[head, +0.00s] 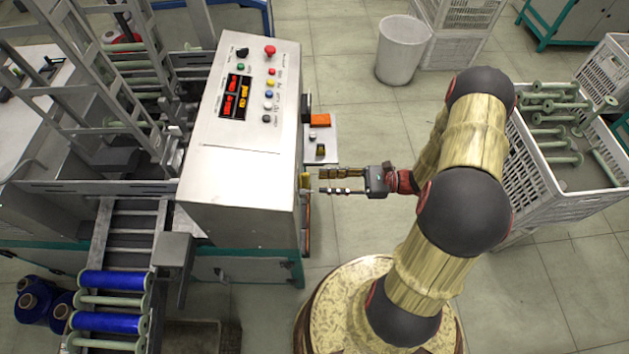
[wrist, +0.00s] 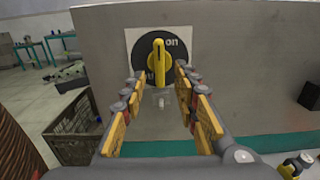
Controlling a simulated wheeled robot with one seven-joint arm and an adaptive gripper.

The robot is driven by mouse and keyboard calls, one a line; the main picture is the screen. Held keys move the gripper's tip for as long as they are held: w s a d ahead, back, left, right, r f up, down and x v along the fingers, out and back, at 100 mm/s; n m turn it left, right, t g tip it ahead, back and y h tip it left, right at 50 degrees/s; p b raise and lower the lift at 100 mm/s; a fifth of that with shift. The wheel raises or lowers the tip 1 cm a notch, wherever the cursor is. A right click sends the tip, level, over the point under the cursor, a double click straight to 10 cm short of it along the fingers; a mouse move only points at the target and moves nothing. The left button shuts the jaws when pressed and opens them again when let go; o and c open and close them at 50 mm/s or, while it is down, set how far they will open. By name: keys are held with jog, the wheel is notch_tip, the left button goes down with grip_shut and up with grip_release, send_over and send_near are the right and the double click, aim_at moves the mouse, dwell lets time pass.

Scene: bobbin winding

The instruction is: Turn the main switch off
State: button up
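The main switch (wrist: 159,62) is a yellow handle on a black disc with a white plate, on the side of the grey machine cabinet. Its handle stands upright, and the word "on" shows at the disc's upper right. Lettering at the lower left is mostly hidden by a finger. In the head view only a small yellow part of the switch (head: 306,180) shows at the cabinet's side. My gripper (head: 322,182) points at it from the right. In the wrist view my gripper (wrist: 160,78) is open and empty, one finger on each side of the handle, seemingly short of it.
The cabinet (head: 240,175) carries a sloped panel with displays, coloured buttons and a red knob. A small shelf (head: 322,135) with an orange item juts out beside my gripper. A white crate (head: 535,165) of green bobbins stands at right. A white bin (head: 402,50) stands behind.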

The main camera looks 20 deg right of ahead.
aim_at(304, 181)
jog(key=shift+x, duration=2.05)
jog(key=c, duration=0.8)
